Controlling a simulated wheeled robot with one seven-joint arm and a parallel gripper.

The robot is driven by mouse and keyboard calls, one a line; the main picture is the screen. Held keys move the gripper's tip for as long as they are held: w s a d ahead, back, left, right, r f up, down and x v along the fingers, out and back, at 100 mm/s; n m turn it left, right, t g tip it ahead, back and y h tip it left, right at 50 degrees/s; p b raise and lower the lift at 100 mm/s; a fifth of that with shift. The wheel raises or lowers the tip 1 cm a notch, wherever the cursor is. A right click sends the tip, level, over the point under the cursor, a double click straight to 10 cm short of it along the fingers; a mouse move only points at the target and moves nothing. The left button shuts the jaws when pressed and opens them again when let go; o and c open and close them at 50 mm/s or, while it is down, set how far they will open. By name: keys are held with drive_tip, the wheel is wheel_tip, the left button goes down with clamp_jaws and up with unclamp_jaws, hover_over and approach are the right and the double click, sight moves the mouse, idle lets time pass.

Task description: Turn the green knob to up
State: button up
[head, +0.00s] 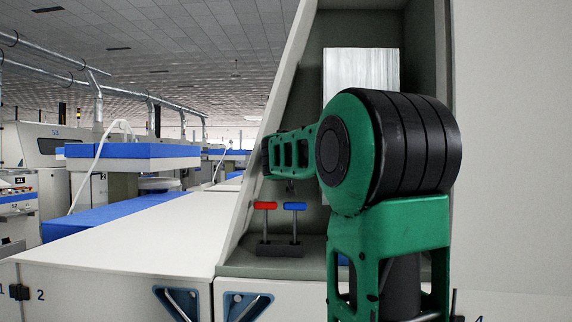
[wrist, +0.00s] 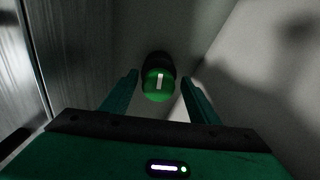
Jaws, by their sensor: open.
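The green knob (wrist: 159,84) shows in the wrist view, between and just beyond my fingertips. It has a round green face, a black collar behind it and a white bar mark that runs nearly upright in that picture. My gripper (wrist: 159,77) is open, with one finger on each side of the knob. A gap shows on both sides, so the fingers do not seem to touch it. In the head view I cannot make out the knob; my green arm covers much of the grey recess (head: 305,58) there.
A red-handled lever (head: 265,206) and a blue-handled lever (head: 294,206) stand on a dark block (head: 279,249) below my arm. A white worktop (head: 125,235) extends to the left. A pale wall (head: 510,150) is on the right.

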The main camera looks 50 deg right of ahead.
drive_tip(key=shift+w+d, duration=0.2)
drive_tip(key=shift+d, duration=0.1)
drive_tip(key=shift+c, duration=0.2)
drive_tip(key=c, duration=1)
